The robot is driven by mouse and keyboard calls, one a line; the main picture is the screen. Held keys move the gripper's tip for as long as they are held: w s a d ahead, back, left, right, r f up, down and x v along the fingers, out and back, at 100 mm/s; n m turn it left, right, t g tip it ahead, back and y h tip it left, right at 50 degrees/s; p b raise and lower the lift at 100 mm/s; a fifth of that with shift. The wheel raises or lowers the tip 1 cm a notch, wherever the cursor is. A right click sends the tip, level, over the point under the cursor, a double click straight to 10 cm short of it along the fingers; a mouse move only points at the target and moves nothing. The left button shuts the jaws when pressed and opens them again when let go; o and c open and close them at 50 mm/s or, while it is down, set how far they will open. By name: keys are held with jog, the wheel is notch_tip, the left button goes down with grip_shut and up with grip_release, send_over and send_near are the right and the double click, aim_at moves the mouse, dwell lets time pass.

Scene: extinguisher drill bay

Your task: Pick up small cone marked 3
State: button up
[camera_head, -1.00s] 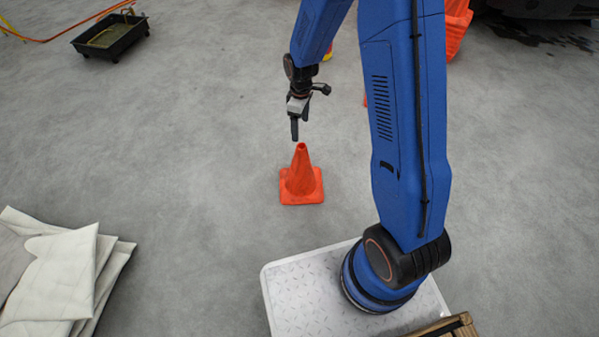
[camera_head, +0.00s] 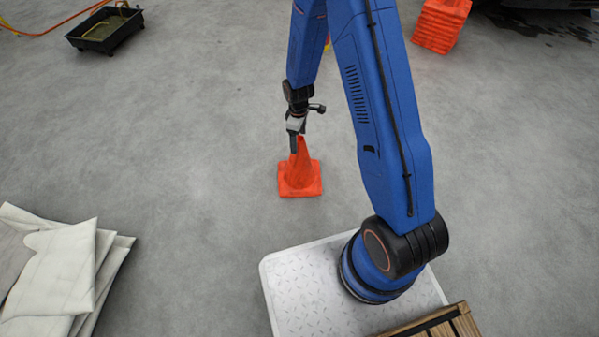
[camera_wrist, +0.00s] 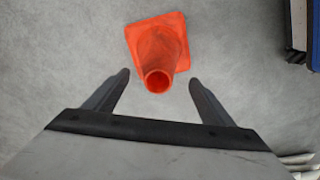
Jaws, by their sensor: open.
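A small orange cone (camera_head: 301,177) stands upright on the grey floor, just in front of my platform. No number shows on the sides in view. My gripper (camera_head: 294,145) is above it, pointing down, with its fingers at the height of the cone's top. In the wrist view the cone (camera_wrist: 158,48) shows its open tip and square base. The tip lies between the two spread fingers of my gripper (camera_wrist: 156,84), near the line of their ends. The fingers are apart from it on both sides. The jaws are open and empty.
Folded pale cloth (camera_head: 62,270) lies at the lower left. A black tray (camera_head: 104,31) with a hose stands at the far left. Orange stacked items (camera_head: 441,25) are at the back right. A wooden slatted thing (camera_head: 440,323) is at the bottom. Floor around the cone is clear.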

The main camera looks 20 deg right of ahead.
aim_at(299, 160)
jog(key=shift+d+f, duration=0.15)
jog(key=shift+f, duration=1.2)
jog(key=shift+d+f, duration=0.1)
jog(key=shift+f, duration=1.2)
jog(key=c, duration=1.6)
jog(key=shift+w, duration=0.1)
jog(key=shift+c, duration=0.2)
jog(key=shift+r, duration=0.15)
